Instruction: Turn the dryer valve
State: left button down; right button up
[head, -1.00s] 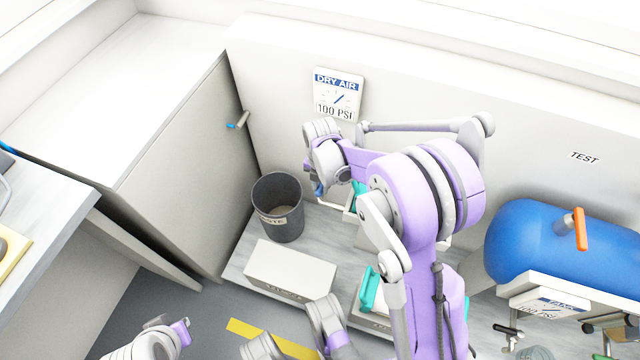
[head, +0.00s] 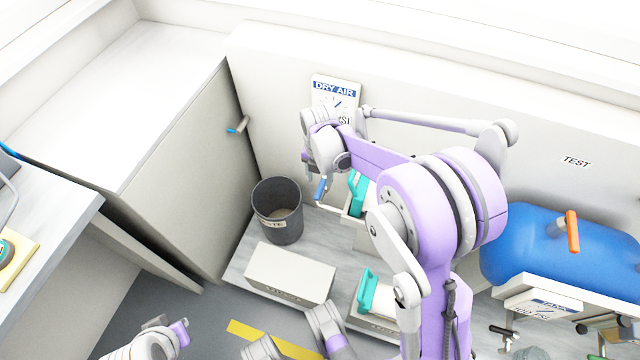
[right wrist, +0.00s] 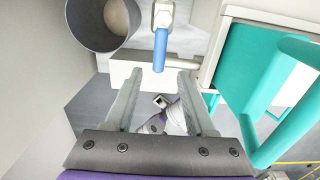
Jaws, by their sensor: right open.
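The dryer valve shows in the right wrist view as a blue lever (right wrist: 160,48) on a pale metal fitting (right wrist: 163,15). In the head view the blue lever (head: 320,188) hangs just below my right wrist, left of a teal-handled unit (head: 356,193). My right gripper (right wrist: 159,80) is open and empty. Its two fingers point toward the lever, whose free end lies roughly between the fingertips in the picture; contact cannot be told. In the head view my right wrist hides the fingertips.
A dark waste bin (head: 278,212) stands left of the valve, with a pale box (head: 290,273) in front. Another teal-handled unit (head: 367,292) stands nearer. A dry air sign (head: 335,90) is on the wall behind. A blue tank (head: 520,243) with an orange lever (head: 572,232) is at right.

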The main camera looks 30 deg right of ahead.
aim_at(319, 193)
pick_arm(q)
jog(key=shift+r+p, duration=0.4)
jog(key=shift+r, duration=0.25)
pick_arm(e)
jog(key=shift+r, duration=2.25)
jog(key=s+a+r+m+t, duration=0.2)
jog(key=s+a+m, duration=0.2)
jog(key=s+m, duration=0.75)
jog(key=s+a+r+m+t, duration=0.3)
jog(key=s+m, duration=0.6)
jog(key=m, duration=0.5)
pick_arm(q)
notch_tip(319, 193, up, 18)
jog(key=w+p, duration=0.2)
jog(key=p, duration=1.3)
jog(key=shift+f+t+p, duration=0.15)
jog(key=shift+t+p, duration=0.2)
jog(key=shift+t, duration=0.05)
pick_arm(e)
notch_tip(319, 193, up, 17)
jog(key=w, duration=0.1)
jog(key=shift+w+a+m, duration=0.15)
jog(key=shift+m, duration=0.3)
